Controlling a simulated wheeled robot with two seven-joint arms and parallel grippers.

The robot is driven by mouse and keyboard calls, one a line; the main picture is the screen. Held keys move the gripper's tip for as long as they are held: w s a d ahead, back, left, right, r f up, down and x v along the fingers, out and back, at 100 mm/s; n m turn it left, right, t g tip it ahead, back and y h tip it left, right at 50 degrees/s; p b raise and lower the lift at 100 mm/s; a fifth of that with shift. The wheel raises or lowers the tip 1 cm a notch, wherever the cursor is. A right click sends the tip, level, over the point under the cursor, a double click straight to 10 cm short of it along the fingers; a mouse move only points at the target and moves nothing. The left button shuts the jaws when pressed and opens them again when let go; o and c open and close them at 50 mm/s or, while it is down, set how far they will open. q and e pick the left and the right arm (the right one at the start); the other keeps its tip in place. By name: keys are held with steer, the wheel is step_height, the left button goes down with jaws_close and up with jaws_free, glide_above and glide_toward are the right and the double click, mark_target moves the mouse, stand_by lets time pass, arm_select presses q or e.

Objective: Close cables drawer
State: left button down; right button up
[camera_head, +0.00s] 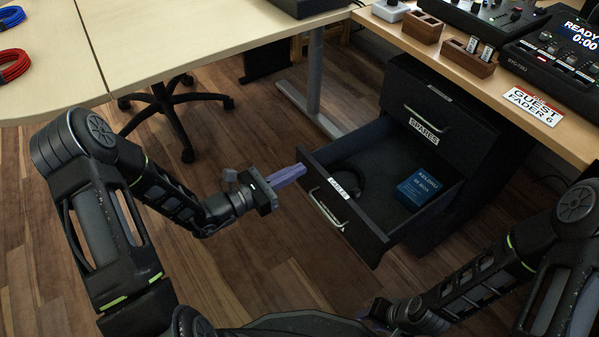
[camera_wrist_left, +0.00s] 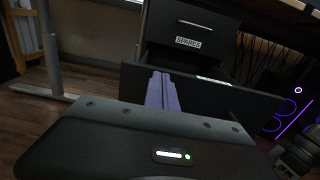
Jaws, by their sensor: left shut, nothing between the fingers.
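The cables drawer (camera_head: 343,200) is pulled out of the dark cabinet under the desk, with a white label and a metal handle (camera_head: 326,209) on its front. A dark coiled cable (camera_head: 347,183) and a blue box (camera_head: 419,189) lie inside it. My left gripper (camera_head: 301,170) is shut and empty, its purple fingers at the left end of the drawer front. In the left wrist view the fingers (camera_wrist_left: 162,90) point at the drawer front (camera_wrist_left: 220,98); I cannot tell if they touch. My right gripper (camera_head: 378,310) is at the bottom edge, mostly hidden by its arm.
The spares drawer (camera_head: 430,112) above is closed. The desk (camera_head: 510,82) over the cabinet holds a mixer, small wooden blocks and a sign (camera_head: 532,103). A table leg (camera_head: 314,80) and a chair base (camera_head: 172,105) stand to the left. Floor in front of the drawer is clear.

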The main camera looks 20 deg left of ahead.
mark_target(310, 164)
arm_select(q)
steer(key=shift+w+d, duration=0.45)
steer(key=shift+w, duration=0.1)
arm_select(e)
steer(key=shift+f, duration=0.35)
arm_select(q)
steer(key=shift+w+d, duration=0.15)
